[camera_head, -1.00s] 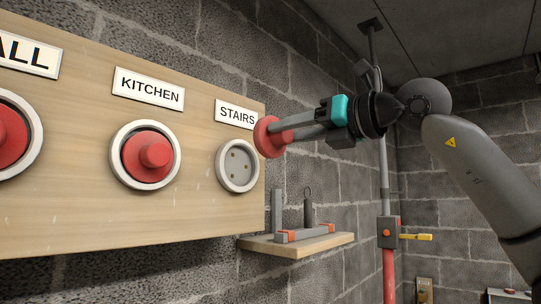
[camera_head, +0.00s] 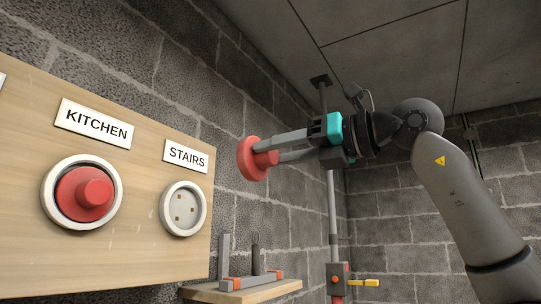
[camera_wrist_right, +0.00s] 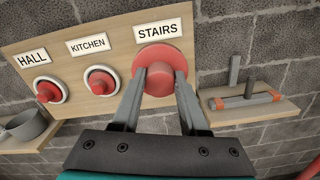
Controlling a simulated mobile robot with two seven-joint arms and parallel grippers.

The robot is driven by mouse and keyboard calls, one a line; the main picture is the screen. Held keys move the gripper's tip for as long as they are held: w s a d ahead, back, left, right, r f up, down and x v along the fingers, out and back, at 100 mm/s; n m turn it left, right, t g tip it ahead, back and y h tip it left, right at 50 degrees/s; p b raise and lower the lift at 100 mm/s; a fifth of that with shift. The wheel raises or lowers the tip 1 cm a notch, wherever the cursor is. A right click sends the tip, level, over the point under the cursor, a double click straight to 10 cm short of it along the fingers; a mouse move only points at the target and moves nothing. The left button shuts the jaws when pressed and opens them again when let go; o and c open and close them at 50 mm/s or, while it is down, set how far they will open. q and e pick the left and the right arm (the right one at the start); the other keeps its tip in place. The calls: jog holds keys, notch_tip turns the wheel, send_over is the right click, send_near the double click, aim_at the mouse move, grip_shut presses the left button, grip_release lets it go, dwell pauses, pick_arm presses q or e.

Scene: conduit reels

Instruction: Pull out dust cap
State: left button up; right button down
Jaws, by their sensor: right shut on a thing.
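My right gripper (camera_head: 265,150) is shut on the knob of a red dust cap (camera_head: 251,159). The cap is held clear of the board, to the right of the STAIRS socket. That socket (camera_head: 183,209) is a white ring, uncovered, with small contacts showing inside. In the right wrist view the held cap (camera_wrist_right: 147,67) sits between the two fingertips (camera_wrist_right: 160,78) and hides the STAIRS socket. Another red cap (camera_head: 85,194) sits in the KITCHEN socket ring. A third red cap (camera_wrist_right: 47,91) sits in the HALL socket in the wrist view. My left gripper is not in view.
A wooden shelf (camera_head: 241,291) with a grey and orange tool (camera_head: 251,281) stands below and right of the board (camera_head: 140,260). A vertical conduit with a switch box (camera_head: 339,279) and yellow lever is on the wall. A grey pot (camera_wrist_right: 27,124) stands at left in the wrist view.

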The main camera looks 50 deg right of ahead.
aim_at(275, 153)
jog(key=shift+s+d+b, duration=0.2)
jog(key=shift+s+b, duration=0.3)
jog(key=shift+s, duration=1.9)
